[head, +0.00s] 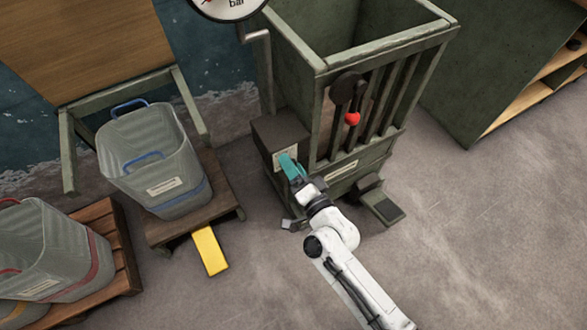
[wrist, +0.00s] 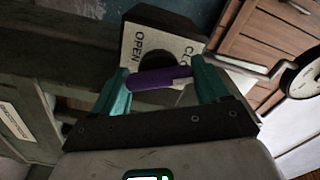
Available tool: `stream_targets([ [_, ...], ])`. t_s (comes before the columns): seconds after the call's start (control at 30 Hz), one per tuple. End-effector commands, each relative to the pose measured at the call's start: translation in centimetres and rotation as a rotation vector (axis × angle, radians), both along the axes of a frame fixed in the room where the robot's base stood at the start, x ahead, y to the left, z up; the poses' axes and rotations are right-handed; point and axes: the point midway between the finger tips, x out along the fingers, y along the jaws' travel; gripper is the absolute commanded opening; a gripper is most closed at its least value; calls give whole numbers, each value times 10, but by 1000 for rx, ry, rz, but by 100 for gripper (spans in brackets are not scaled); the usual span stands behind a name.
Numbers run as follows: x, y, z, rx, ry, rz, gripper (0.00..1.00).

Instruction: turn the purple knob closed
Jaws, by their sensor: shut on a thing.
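The purple knob (wrist: 158,79) is a bar-shaped handle in the wrist view, on a dark hub in front of a pale plate (wrist: 140,45) lettered OPEN and, partly hidden, CLO. The bar lies nearly level in that picture, tilted a little up to the right. My gripper (wrist: 160,85) has its teal fingers on either end of the bar, shut on it. In the head view my gripper (head: 290,167) is at the plate on the dark box (head: 279,134) at the green frame's front left, and it hides the knob.
A green slatted bin frame (head: 372,165) with a red ball-ended lever (head: 352,119) stands just right of my gripper. A pedal (head: 383,207) is at its foot. A grey tub (head: 155,162) on a wheeled dolly stands left. A round gauge (wrist: 302,80) shows at right. Open floor lies front right.

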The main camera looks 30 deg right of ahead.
Motion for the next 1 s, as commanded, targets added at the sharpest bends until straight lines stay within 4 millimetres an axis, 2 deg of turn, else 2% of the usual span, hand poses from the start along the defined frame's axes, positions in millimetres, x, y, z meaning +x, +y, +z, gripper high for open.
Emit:
stream_targets([
  [0.2,0,-1,-2,189,-1,-2,45],
  [0.5,0,-2,-3,381,-1,-2,45],
  [1.0,0,-2,-4,480,1,-3,45],
])
